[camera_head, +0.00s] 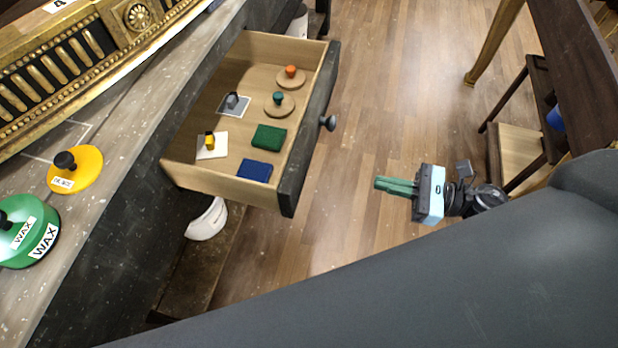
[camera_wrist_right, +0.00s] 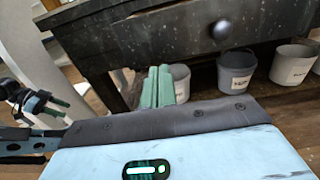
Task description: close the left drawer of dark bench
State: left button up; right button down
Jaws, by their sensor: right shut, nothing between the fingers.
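The dark bench (camera_head: 120,230) runs along the left of the head view. Its open drawer (camera_head: 215,90) stands far out, with pale wooden sides and a dark front (camera_head: 312,130) bearing a round knob (camera_head: 328,123). The wrist view shows a dark drawer front with a knob (camera_wrist_right: 221,29). My right gripper (camera_head: 380,184) is shut and empty, to the right of the drawer front and apart from it, its fingers pointing left. Its green fingers (camera_wrist_right: 157,85) also show in the wrist view. My left gripper (camera_wrist_right: 58,108) appears at that view's left edge; its jaw state is unclear.
The drawer holds a green block (camera_head: 269,136), a blue block (camera_head: 255,171) and several small knobbed pieces. Green (camera_head: 30,240) and yellow (camera_head: 80,168) lids lie on the bench top. Buckets (camera_wrist_right: 237,72) stand beneath. Bare wooden floor (camera_head: 375,90) lies right of the drawer.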

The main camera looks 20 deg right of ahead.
jog(key=p, duration=0.3)
send_near(305, 165)
jog(key=x, duration=0.5)
jog(key=shift+w+a+f, duration=0.1)
jog(key=shift+w, duration=0.1)
jog(key=shift+w+a+f, duration=0.15)
jog(key=shift+w+a, duration=0.25)
jog(key=shift+a, duration=0.2)
